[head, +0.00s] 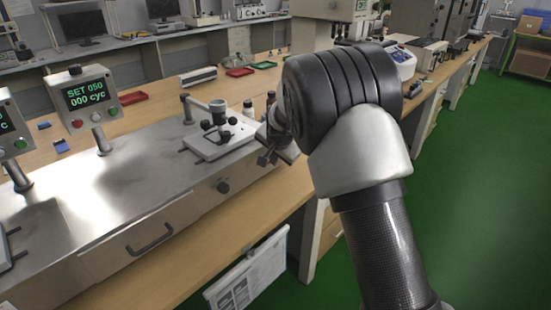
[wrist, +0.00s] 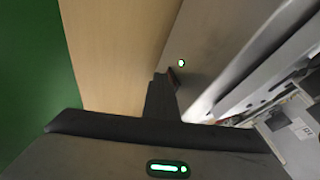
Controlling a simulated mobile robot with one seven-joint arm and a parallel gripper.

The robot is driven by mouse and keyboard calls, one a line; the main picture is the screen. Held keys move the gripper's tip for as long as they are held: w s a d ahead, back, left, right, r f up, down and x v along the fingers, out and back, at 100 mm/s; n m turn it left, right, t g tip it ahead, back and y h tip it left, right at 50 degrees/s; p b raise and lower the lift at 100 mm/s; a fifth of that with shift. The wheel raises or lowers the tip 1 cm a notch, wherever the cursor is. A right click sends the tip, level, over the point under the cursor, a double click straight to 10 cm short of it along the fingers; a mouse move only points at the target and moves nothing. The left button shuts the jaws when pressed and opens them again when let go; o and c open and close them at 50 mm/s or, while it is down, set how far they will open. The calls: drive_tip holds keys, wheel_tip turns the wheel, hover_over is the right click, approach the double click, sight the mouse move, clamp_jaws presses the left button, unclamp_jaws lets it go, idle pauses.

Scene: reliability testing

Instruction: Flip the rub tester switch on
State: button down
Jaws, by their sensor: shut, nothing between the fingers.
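The rub tester (head: 130,195) is a long steel-topped machine on the wooden bench, with a display reading "SET 050 000 cyc" in the head view. My gripper (head: 265,158) is at the right end of its front face. In the wrist view my gripper (wrist: 163,82) is shut and empty, its dark fingers close against the grey front panel (wrist: 210,45). A small dark-red part, seemingly the switch (wrist: 174,79), is right beside the fingertips; I cannot tell if they touch. A small green light (wrist: 181,63) glows just beyond it. The switch's position is unclear, partly hidden by the fingers.
A clipboard sheet (head: 250,275) hangs below the bench edge. Bottles (head: 248,108) stand behind my gripper. The green floor (head: 480,200) to the right is clear.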

drive_tip(key=shift+a+r, duration=0.1)
drive_tip(key=shift+r+p, duration=0.55)
drive_tip(key=shift+r, duration=0.2)
